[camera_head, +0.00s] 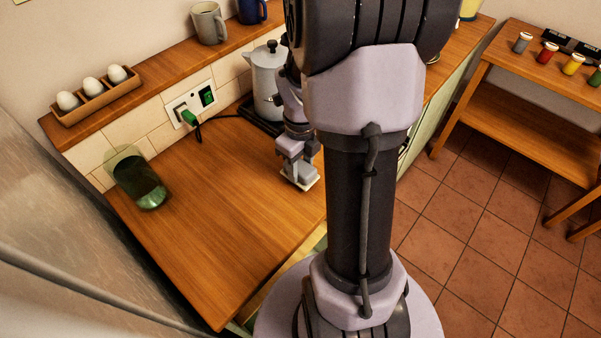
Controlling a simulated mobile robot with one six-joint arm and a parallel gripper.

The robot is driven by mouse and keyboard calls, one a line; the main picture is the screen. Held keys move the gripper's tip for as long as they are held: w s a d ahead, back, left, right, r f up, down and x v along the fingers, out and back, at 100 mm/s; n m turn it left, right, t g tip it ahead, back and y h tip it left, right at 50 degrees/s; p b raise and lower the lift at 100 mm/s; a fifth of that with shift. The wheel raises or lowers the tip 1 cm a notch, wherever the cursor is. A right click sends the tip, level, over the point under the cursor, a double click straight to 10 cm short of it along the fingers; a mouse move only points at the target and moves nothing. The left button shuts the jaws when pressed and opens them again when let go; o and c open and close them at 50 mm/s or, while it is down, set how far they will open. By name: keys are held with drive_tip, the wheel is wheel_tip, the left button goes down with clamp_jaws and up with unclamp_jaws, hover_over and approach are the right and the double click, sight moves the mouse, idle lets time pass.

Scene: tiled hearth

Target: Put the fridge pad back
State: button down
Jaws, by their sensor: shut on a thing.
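My gripper (297,168) hangs over the right part of the wooden counter (220,210), in front of the metal coffee pot. It is shut on a small, flat, pale piece that looks like the pad (300,181). The pad shows just below the fingers, close to the counter's right edge; I cannot tell if it touches the wood. My arm hides part of the counter to the right of it. A large grey surface (60,240) at the left edge may be the fridge, but I cannot tell for sure.
The coffee pot (267,85) stands behind my gripper on a dark plate. A green plug (188,117) with a black cord sits in the wall socket. A green glass jar (140,180) stands at the left. The counter's middle is clear. A shelf holds an egg tray (98,103).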

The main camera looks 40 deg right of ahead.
sight(301, 166)
drive_tip(key=shift+f+b, duration=0.3)
drive_tip(key=shift+f, duration=0.85)
drive_tip(key=c, duration=0.8)
unclamp_jaws()
drive_tip(key=shift+r, duration=0.1)
wheel_tip(301, 166, up, 12)
drive_tip(key=p, duration=0.5)
drive_tip(key=s+a+r+n+t, duration=0.2)
drive_tip(key=a+r+n, duration=0.2)
drive_tip(key=a+n, duration=0.4)
drive_tip(key=s+a+r+n+t+y, duration=0.1)
drive_tip(key=a+r+n, duration=0.3)
drive_tip(key=a+n, duration=0.4)
drive_tip(key=s+a+r+n+t+y, duration=0.1)
drive_tip(key=s+a+r+n, duration=0.3)
drive_tip(key=a+n, duration=0.4)
drive_tip(key=shift+r+n+t, duration=0.15)
drive_tip(key=shift+n+t, duration=0.3)
drive_tip(key=shift+n, duration=1.25)
drive_tip(key=shift+r+n+t, duration=0.15)
drive_tip(key=shift+n+t, duration=0.3)
drive_tip(key=shift+n, duration=1.25)
